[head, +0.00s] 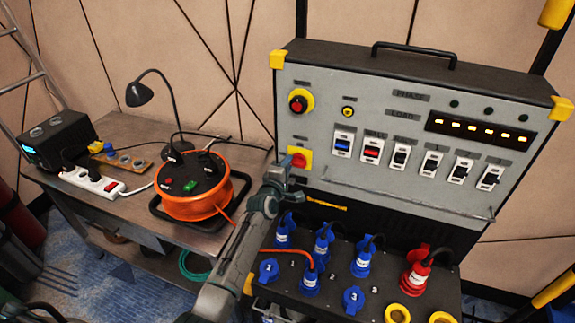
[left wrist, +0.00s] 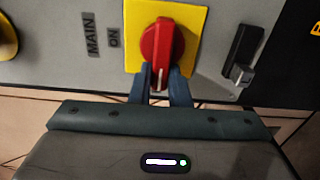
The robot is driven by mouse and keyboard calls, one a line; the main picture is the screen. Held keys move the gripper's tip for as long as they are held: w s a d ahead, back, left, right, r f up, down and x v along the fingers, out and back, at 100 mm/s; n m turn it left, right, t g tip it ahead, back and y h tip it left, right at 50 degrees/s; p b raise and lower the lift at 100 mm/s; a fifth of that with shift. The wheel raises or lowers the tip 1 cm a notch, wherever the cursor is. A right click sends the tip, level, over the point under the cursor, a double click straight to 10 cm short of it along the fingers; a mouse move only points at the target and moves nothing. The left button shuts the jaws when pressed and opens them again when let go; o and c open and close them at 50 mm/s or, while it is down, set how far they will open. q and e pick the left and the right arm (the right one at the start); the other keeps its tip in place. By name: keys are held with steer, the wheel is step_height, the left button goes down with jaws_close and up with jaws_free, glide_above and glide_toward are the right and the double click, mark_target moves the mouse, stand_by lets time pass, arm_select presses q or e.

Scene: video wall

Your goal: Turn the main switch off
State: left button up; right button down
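The main switch (head: 298,159) is a red rotary knob on a yellow plate, at the lower left of the grey panel. In the left wrist view the red knob (left wrist: 158,45) points down the picture, its white mark towards my gripper. A "MAIN" label and an "ON" label (left wrist: 114,38) are to its left. My left gripper (left wrist: 161,84) has a dark finger on each side of the knob's lower end and looks closed on it. In the head view my left gripper (head: 287,183) partly covers the area just below the switch. My right gripper is not in view.
A red push button (head: 298,102) sits above the switch. Rocker switches (head: 371,150) are to the right, with a thin rail (head: 400,196) below. Blue plugs (head: 322,245) and a red plug (head: 416,275) stand on the lower ledge. An orange cable reel (head: 192,203) is on the left table.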

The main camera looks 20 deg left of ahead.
arm_select(q)
steer(key=o, duration=0.3)
steer(key=shift+o, duration=0.5)
steer(key=shift+s, duration=0.1)
steer(key=s+p, duration=0.2)
steer(key=s, duration=0.8)
steer(key=shift+s+a, duration=0.2)
steer(key=shift+s, duration=0.1)
